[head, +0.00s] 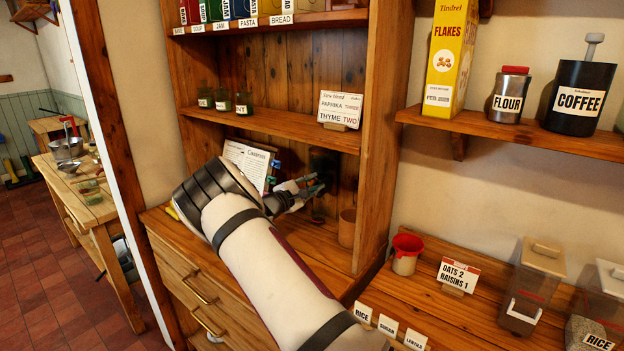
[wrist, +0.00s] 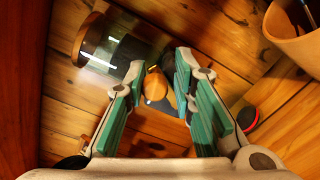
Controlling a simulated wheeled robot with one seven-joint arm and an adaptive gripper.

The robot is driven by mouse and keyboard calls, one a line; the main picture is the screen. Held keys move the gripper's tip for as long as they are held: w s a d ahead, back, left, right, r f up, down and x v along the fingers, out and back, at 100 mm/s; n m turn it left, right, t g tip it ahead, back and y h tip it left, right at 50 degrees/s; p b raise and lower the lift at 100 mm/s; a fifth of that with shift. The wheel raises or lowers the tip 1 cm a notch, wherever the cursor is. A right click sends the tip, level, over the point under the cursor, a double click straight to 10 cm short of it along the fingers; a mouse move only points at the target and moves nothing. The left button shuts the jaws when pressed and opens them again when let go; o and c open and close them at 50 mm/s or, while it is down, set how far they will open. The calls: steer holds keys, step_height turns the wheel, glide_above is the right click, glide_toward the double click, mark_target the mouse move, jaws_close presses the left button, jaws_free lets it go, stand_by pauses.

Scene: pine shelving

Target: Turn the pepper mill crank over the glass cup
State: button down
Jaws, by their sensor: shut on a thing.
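My gripper (head: 306,190) reaches into the open bay of the pine cabinet. In the wrist view its teal-padded fingers (wrist: 160,88) are closed around a small brown wooden knob (wrist: 156,84), which looks like the crank's handle. A clear, dark-tinted cylinder with a round wooden end (wrist: 88,40) lies just beyond the left finger; it appears to be the pepper mill. In the head view a dark upright shape (head: 323,163) stands behind the gripper, probably the same mill. I cannot make out the glass cup separately; the fingers and arm hide much of this spot.
A tan pot (wrist: 298,38) stands right of the fingers, also in the head view (head: 347,228). A small red-and-black round thing (wrist: 248,118) lies near the right finger. An open recipe book (head: 248,163) stands left of my gripper. A shelf (head: 270,126) runs above.

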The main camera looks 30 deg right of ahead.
mark_target(320, 193)
steer(key=m, duration=0.1)
steer(key=m+p, duration=0.2)
steer(key=shift+s+a+f, duration=0.2)
steer(key=shift+a+f, duration=0.05)
steer(key=shift+f, duration=0.15)
steer(key=f+m+p, duration=0.1)
steer(key=m, duration=0.3)
steer(key=f+m+p, duration=0.1)
steer(key=m+p, duration=0.1)
steer(key=m, duration=0.3)
steer(key=f+m+p, duration=0.1)
steer(key=f+m, duration=0.1)
steer(key=m, duration=0.2)
steer(key=shift+s+d+m+p, duration=0.15)
steer(key=shift+d+m+p, duration=0.1)
steer(key=shift+m+p, duration=0.05)
steer(key=shift+f+m, duration=0.1)
steer(key=shift+m, duration=0.2)
steer(key=c, duration=1.5)
jaws_free()
steer(key=shift+f, duration=0.1)
steer(key=shift+s, duration=0.1)
